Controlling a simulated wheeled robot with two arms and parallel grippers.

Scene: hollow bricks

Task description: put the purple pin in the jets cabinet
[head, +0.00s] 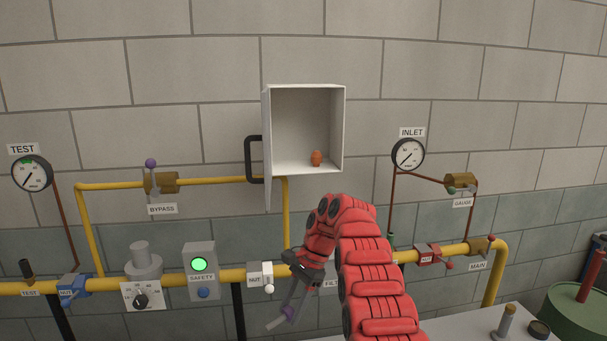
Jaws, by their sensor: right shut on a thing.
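The white wall cabinet (308,88) stands open, its door (267,190) swung out to the left with a black handle (250,160). I see no readable label on it. A small orange-brown thing (316,158) stands on its floor, towards the right. My right gripper (284,316) is below the cabinet, pointing down and left in front of the yellow pipe. It is shut on the purple pin (289,312), of which only a small purple part shows between the grey fingers. My left gripper is out of view.
Yellow pipes (118,287) with valves and labels run along the wall below the cabinet. The safety box (201,262) shows a green light. Gauges (408,154) hang either side. A pale tabletop (460,328) and green drum (580,315) are at lower right.

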